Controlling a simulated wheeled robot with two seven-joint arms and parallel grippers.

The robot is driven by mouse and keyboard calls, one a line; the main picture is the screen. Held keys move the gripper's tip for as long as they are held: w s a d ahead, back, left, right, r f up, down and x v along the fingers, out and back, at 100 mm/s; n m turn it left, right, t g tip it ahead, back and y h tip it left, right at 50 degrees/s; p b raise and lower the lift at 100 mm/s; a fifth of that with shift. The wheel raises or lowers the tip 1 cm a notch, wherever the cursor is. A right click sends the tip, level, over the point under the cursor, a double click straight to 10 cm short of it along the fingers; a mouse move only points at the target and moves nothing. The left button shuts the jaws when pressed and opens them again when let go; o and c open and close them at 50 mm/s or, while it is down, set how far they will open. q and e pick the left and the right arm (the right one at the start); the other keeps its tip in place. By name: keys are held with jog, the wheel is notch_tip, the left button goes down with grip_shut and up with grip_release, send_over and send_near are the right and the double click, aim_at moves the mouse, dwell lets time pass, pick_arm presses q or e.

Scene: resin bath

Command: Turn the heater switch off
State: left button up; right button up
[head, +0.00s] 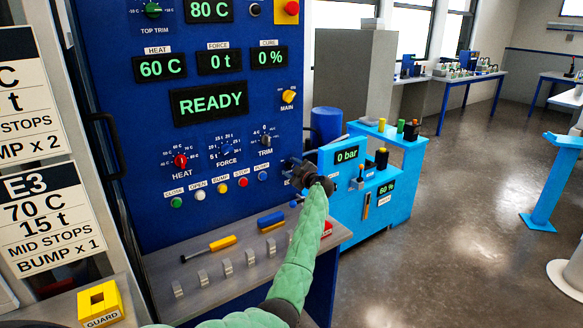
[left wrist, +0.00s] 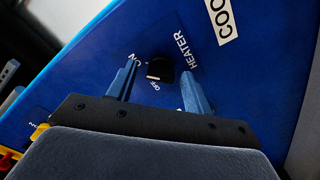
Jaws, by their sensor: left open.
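The heater switch (left wrist: 160,68) is a small black knob on a blue panel in the left wrist view. The words HEATER, ON and OFF are printed around it. Its pale edge is on the side near the OFF mark; I cannot tell its exact setting. My left gripper (left wrist: 158,72) is open, with one blue finger on each side of the knob. I cannot tell whether the fingers touch it. In the head view my left gripper (head: 308,176) is at the end of the green-sleeved arm, by the blue press panel's right edge. I cannot make out the switch there.
The blue press panel (head: 150,100) carries displays and dials. A grey shelf (head: 215,285) below it holds tools and several small metal pieces. A light-blue cabinet (head: 352,208) stands to the right. A COO... label (left wrist: 222,20) is near the switch.

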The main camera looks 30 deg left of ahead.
pick_arm(q)
jog(key=shift+w+a, duration=0.1)
jog(key=shift+a, duration=0.05)
jog(key=shift+c, duration=0.2)
jog(key=c, duration=0.9)
